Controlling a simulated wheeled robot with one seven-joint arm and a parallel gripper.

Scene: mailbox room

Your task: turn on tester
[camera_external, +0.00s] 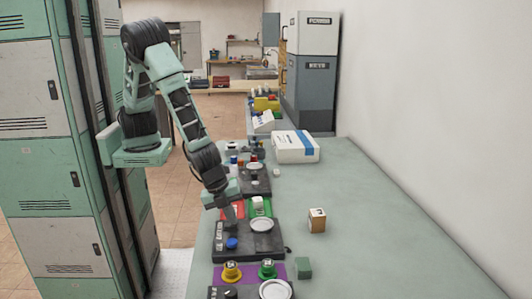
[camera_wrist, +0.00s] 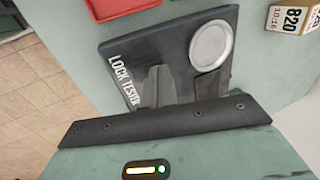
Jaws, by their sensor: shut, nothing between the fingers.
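The lock tester (camera_external: 262,246) is a dark slab on the table with a blue button (camera_external: 232,243) and a pale round disc (camera_external: 262,226). In the wrist view the tester (camera_wrist: 130,55) shows its "LOCK TESTER" lettering and the disc (camera_wrist: 210,46). My gripper (camera_external: 231,221) is shut and empty, pointing down over the tester's left part, close behind the blue button. In the wrist view my gripper (camera_wrist: 157,85) is over the slab, left of the disc. The blue button does not show there. I cannot tell whether the fingertips touch the slab.
Red (camera_external: 232,211) and green (camera_external: 260,208) pads lie behind the tester. A purple mat (camera_external: 290,271) with yellow and green knobs lies in front. A small labelled box (camera_external: 317,220) stands to the right, and a white case (camera_external: 295,147) farther back. The table's right side is clear.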

